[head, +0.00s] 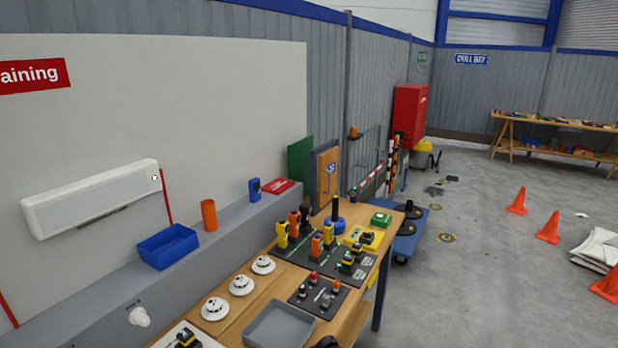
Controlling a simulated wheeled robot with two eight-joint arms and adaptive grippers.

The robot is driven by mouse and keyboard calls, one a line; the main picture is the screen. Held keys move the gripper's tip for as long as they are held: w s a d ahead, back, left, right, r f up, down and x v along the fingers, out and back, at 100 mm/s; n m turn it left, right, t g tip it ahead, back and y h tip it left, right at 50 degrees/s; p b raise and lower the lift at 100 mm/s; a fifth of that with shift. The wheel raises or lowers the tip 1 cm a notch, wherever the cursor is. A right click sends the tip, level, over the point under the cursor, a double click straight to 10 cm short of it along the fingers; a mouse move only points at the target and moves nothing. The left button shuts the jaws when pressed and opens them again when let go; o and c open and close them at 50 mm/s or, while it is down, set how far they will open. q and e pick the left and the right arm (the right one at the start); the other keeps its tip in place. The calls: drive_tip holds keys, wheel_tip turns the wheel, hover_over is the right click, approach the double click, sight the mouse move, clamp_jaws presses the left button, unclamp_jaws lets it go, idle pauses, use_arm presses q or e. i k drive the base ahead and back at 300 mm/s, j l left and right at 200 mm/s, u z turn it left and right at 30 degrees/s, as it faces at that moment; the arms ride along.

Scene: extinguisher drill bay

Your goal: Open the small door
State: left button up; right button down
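A small wooden door (323,180) in a dark grey frame stands beyond the far end of the workbench, near the grey wall. It carries a blue round sign (331,168) and looks shut; its handle is too small to make out clearly. Its lower part is hidden behind things on the bench. Neither of my grippers can be made out in the head view.
The wooden workbench (262,291) holds white detectors, an empty grey tray (280,326), dark charger boards and a yellow device. A grey ledge with a blue bin (168,247) runs along its left. A blue cart (405,240) stands beyond it. Floor at right is open, with orange cones (548,229).

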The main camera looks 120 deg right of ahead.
sight(327, 161)
drive_tip(key=k+l+z, duration=0.15)
drive_tip(key=z, duration=2.4)
drive_tip(key=j+z, duration=0.1)
drive_tip(key=z, duration=0.85)
drive_tip(key=k+j+z, duration=0.1)
drive_tip(key=z, duration=0.4)
drive_tip(key=i+l+z, duration=0.1)
drive_tip(key=z, duration=0.25)
drive_tip(key=i+l+z, duration=0.35)
drive_tip(key=i, duration=0.35)
drive_tip(key=i+z, duration=0.35)
drive_tip(key=i, duration=0.35)
